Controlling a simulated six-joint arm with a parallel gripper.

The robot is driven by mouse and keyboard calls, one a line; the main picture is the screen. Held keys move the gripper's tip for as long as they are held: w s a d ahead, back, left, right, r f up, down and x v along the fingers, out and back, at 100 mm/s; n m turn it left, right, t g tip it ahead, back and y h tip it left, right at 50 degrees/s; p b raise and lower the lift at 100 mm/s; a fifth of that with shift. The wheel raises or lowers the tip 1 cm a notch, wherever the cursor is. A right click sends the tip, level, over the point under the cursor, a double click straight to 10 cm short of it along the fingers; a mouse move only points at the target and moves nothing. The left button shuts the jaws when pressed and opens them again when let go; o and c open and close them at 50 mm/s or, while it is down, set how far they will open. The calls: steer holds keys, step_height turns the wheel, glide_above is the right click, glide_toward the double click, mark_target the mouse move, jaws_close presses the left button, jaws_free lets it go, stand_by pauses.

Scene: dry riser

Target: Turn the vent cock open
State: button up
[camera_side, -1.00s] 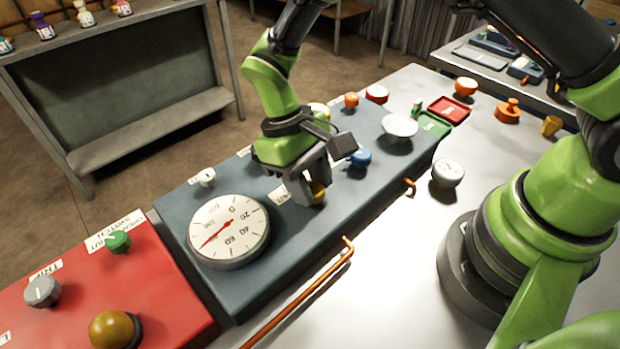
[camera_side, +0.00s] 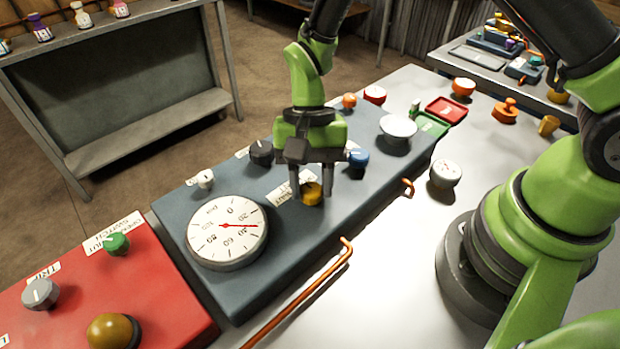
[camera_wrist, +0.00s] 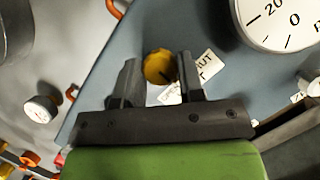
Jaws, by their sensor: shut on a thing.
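A yellow knob (camera_side: 312,193) stands on the blue-grey panel (camera_side: 276,245), to the right of the big round gauge. It also shows in the wrist view (camera_wrist: 158,66), with a white label beside it, partly hidden by a finger; I cannot read the label in full. My gripper (camera_side: 311,186) points down, with one finger on each side of the yellow knob, shut on it. In the wrist view my gripper (camera_wrist: 158,80) has the knob between its fingertips. The gauge (camera_side: 228,232) has its red needle pointing right, between 20 and 40.
A blue knob (camera_side: 358,157) stands close to the right of my gripper. A dark knob (camera_side: 261,152) and a small white knob (camera_side: 205,179) are to the left. A white dish-shaped piece (camera_side: 398,128) is further right. An orange pipe (camera_side: 300,297) runs along the panel's front.

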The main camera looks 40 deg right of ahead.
steer(key=m, duration=0.2)
steer(key=m+t+y, duration=0.1)
steer(key=m, duration=0.1)
steer(key=shift+d+m+t, duration=0.1)
steer(key=shift+m+t, duration=0.2)
steer(key=shift+s+m+t, duration=0.15)
steer(key=shift+m+t, duration=0.45)
steer(key=shift+m, duration=1.3)
steer(key=o, duration=0.9)
steer(key=shift+r, duration=0.1)
steer(key=v, duration=0.9)
steer(key=shift+d+r, duration=0.25)
steer(key=shift+d, duration=0.1)
